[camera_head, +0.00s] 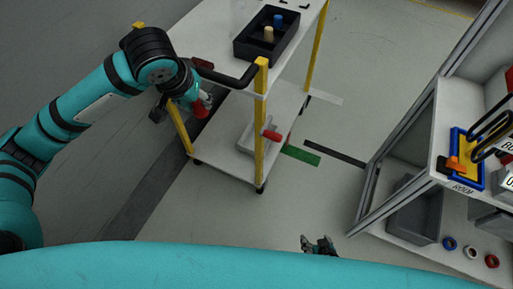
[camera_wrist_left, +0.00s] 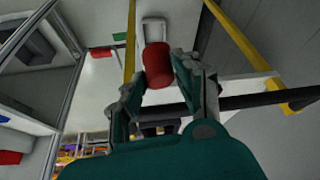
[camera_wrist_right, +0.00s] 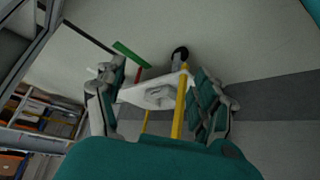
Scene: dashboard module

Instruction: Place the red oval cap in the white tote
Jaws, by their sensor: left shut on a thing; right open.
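My left gripper (camera_head: 203,101) is shut on the red cap (camera_wrist_left: 157,66), which sits between its fingertips in the left wrist view. In the head view the cap (camera_head: 201,110) is beside the left end of the trolley. The white tote (camera_head: 246,136) sits on the trolley's lower shelf, partly hidden behind a yellow post. A pale open shape beyond the cap in the left wrist view looks like this tote (camera_wrist_left: 153,27). My right gripper (camera_head: 319,245) is open and empty, low near the bottom of the head view, its fingers apart in the right wrist view (camera_wrist_right: 160,92).
The trolley (camera_head: 205,38) has yellow posts (camera_head: 261,120) and a black handle (camera_head: 235,80). A black tray (camera_head: 252,48) with blue and tan pegs is on top. Another red part (camera_head: 271,135) shows by the post. A workstation (camera_head: 440,120) with bins stands right; floor between is clear.

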